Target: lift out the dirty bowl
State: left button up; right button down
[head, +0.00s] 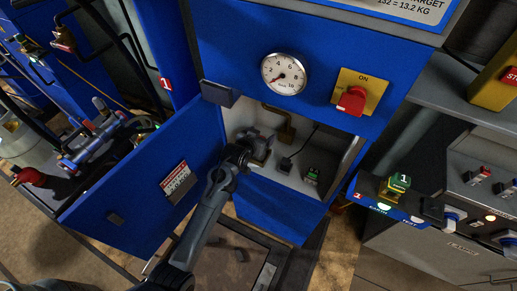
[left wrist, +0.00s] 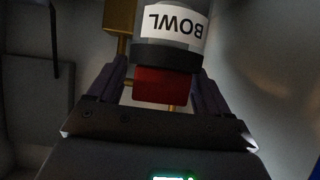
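The bowl (left wrist: 170,50) shows in the left wrist view as a grey cylinder with a white label reading BOWL, upside down in this picture. It has a dark band and a red block (left wrist: 163,85) at its near end. My left gripper (left wrist: 161,66) has one finger on each side of it, with a narrow gap visible at the left finger. In the head view my left gripper (head: 258,148) reaches into the open compartment of the blue cabinet and hides most of the bowl. Whether dirt is on the bowl cannot be told. My right gripper is not in view.
The blue cabinet door (head: 140,190) stands open to the left. Brass pipework (head: 286,131) is above the gripper, and a small green-topped part (head: 312,175) sits to the right on the compartment floor. A dial gauge (head: 284,74) and red switch (head: 351,100) are above the opening.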

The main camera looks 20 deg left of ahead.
pick_arm(q)
grip_shut()
jog(key=shift+r, duration=0.15)
